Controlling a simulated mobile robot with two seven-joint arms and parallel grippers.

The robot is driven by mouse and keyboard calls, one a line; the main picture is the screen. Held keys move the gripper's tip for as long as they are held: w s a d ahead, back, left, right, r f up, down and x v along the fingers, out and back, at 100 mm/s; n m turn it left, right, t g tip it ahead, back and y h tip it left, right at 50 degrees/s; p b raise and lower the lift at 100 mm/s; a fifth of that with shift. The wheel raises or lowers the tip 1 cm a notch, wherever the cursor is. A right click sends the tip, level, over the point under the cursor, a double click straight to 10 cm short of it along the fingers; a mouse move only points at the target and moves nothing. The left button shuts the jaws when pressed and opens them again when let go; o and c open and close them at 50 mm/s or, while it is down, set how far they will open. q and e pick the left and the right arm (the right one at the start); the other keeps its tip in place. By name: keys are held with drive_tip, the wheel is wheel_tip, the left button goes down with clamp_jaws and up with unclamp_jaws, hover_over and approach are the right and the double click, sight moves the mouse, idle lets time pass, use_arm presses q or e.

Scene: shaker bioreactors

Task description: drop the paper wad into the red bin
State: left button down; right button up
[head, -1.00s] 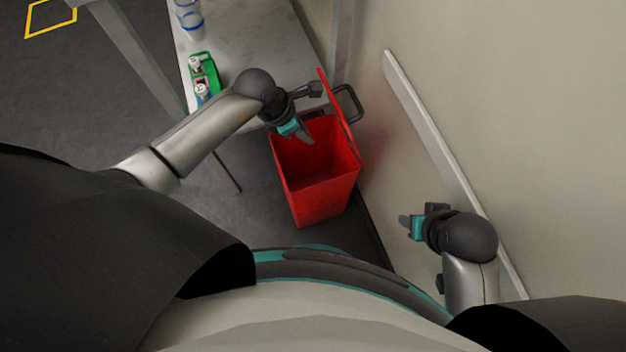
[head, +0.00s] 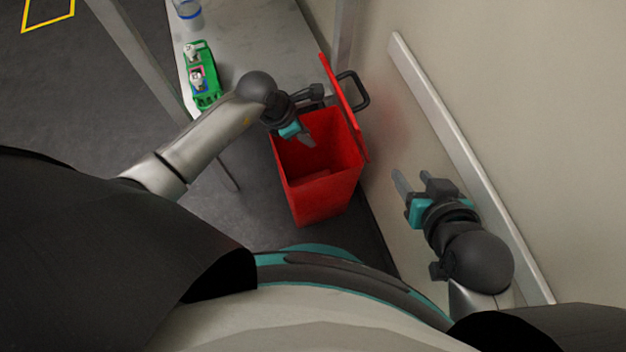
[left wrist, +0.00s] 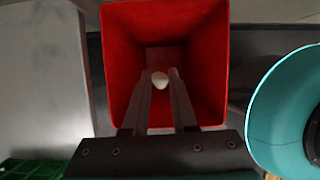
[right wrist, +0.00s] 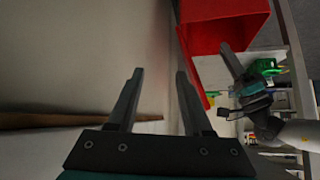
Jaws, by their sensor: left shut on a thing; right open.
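The red bin (head: 318,190) stands on the floor beside the table, its lid (head: 343,105) swung up on the wall side. My left gripper (head: 308,140) is above the bin's open mouth. In the left wrist view the left gripper (left wrist: 161,80) is shut on the small white paper wad (left wrist: 159,87), with the red bin (left wrist: 117,65) opening below it. The wad cannot be made out in the head view. My right gripper (head: 412,183) is open and empty near the wall; the right wrist view shows its fingers (right wrist: 160,85) apart, with the red bin (right wrist: 225,28) beyond.
The table (head: 250,40) at the back holds a green rack (head: 205,88) and a clear container with a blue band (head: 188,14). A pale rail (head: 470,170) runs along the wall on the right, near my right gripper.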

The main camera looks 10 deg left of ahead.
use_arm(q)
drive_tip(key=shift+f+b, duration=0.35)
drive_tip(key=shift+f, duration=0.1)
use_arm(e)
drive_tip(key=shift+w+a+r+t+y, duration=0.1)
drive_tip(key=shift+w+a+t+y, duration=0.2)
drive_tip(key=shift+a, duration=0.2)
drive_tip(key=shift+w+a+t+y, duration=0.2)
drive_tip(key=shift+a+t, duration=0.2)
drive_tip(key=shift+a, duration=0.05)
use_arm(q)
drive_tip(key=c, duration=0.6)
unclamp_jaws()
drive_tip(key=shift+c, duration=0.2)
drive_tip(key=shift+r, duration=0.1)
use_arm(e)
drive_tip(key=shift+d, duration=0.1)
drive_tip(key=s+d+g+h+p, duration=0.3)
drive_tip(key=s+d+g+p, duration=0.15)
drive_tip(key=d, duration=0.25)
use_arm(q)
drive_tip(key=p+v, duration=0.4)
drive_tip(key=v, duration=1.1)
use_arm(e)
wheel_tip(320, 180, down, 10)
drive_tip(key=s+g, duration=0.2)
drive_tip(key=shift+s+a+g, duration=0.15)
drive_tip(key=shift+s+g, duration=0.05)
drive_tip(key=shift+g, duration=0.15)
